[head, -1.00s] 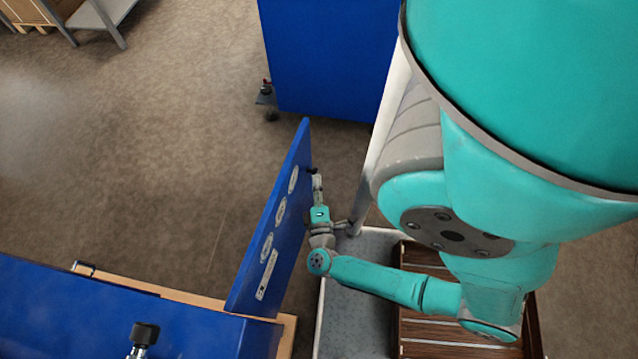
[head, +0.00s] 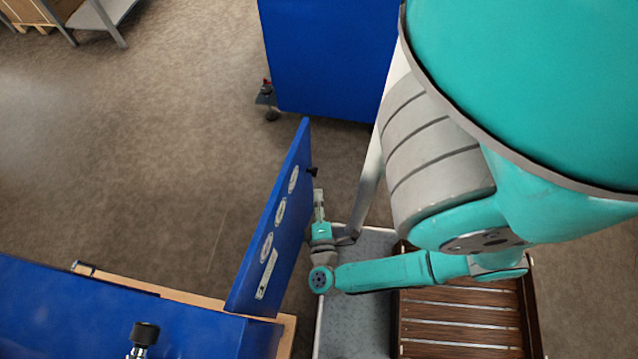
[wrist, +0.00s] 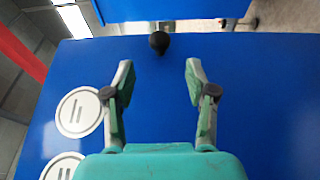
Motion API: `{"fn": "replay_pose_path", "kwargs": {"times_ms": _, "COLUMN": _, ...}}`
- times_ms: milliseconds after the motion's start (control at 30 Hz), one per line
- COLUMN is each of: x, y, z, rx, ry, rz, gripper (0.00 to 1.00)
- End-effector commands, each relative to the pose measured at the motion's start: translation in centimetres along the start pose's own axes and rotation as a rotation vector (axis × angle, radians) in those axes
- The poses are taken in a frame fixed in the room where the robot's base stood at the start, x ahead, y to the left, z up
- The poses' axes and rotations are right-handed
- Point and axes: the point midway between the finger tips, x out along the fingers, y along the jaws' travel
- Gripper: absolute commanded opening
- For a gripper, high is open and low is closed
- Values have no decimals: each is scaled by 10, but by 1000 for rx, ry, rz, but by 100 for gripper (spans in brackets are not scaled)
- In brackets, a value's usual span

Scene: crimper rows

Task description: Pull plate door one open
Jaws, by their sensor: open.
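The blue plate door (head: 280,225) stands swung out from the blue cabinet (head: 100,310) at the lower left of the head view, with white oval labels on it. Its blue face (wrist: 270,110) fills much of the wrist view. A small black knob (wrist: 159,42) sits near the door's top edge there, and in the head view the knob (head: 312,172) is at the door's far end. My gripper (head: 318,192) is beside the door, just short of the knob. In the wrist view my gripper (wrist: 158,75) is open and empty, its fingers apart with the knob ahead, between and beyond their tips.
Another blue cabinet (head: 330,60) stands at the back. A slatted wooden crate (head: 465,325) sits on a grey platform (head: 355,310) at the lower right. A grey shelf (head: 100,15) is at the top left. The floor left of the door is clear.

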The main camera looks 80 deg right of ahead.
Motion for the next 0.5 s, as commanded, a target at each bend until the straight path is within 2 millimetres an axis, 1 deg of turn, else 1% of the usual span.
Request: {"fn": "replay_pose_path", "kwargs": {"times_ms": 500, "x": -20, "y": 0, "z": -1, "rx": 2, "ry": 3, "rz": -1, "gripper": 56}}
